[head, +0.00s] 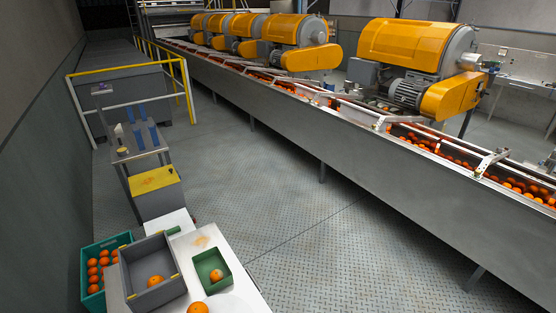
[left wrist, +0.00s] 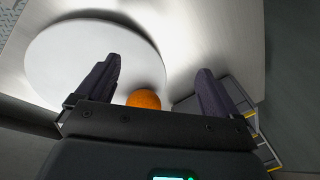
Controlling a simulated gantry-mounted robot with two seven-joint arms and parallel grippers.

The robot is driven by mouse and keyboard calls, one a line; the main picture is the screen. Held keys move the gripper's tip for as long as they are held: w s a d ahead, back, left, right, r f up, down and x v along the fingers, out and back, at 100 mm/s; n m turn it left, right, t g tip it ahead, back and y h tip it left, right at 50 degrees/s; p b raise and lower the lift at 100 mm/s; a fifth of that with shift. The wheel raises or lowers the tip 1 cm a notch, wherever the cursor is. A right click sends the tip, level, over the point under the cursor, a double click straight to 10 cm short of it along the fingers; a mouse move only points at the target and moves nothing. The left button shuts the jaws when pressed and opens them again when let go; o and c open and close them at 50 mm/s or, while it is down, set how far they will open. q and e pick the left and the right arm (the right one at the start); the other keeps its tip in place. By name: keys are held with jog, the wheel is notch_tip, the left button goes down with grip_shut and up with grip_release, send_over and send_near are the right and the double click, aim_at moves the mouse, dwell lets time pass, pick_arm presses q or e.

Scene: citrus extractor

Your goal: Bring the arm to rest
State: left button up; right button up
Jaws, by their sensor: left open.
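My left gripper (left wrist: 159,65) shows in the left wrist view with its two dark fingers spread wide apart, open. An orange (left wrist: 144,99) lies below the gap between the fingers, partly hidden by the gripper body. A white round disc (left wrist: 70,55) lies on the pale table (left wrist: 215,35), under and left of the left finger. I cannot tell whether the orange rests on the disc or beside it. Nothing is clamped between the fingers. Neither gripper shows in the head view.
In the head view, a grey box (head: 130,293) and a green tray (head: 225,288), each holding an orange, stand on the white table (head: 243,296). Another orange (head: 197,308) sits near the bottom edge. A green crate (head: 87,262) of oranges stands left. A long conveyor (head: 345,150) runs behind.

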pick_arm(q)
jog(key=s+d+r+t+h, duration=0.1)
jog(key=s+d+r, duration=0.2)
jog(key=s, duration=0.5)
jog(key=s+d+r+h, duration=0.1)
jog(key=s+d+r, duration=0.15)
jog(key=s, duration=0.45)
jog(key=s+d+r+t, duration=0.1)
jog(key=s+d+r, duration=0.2)
jog(key=s, duration=0.5)
notch_tip(320, 180, up, 18)
jog(key=p, duration=1.8)
jog(key=shift+w+a+n, duration=0.3)
jog(key=shift+w, duration=0.15)
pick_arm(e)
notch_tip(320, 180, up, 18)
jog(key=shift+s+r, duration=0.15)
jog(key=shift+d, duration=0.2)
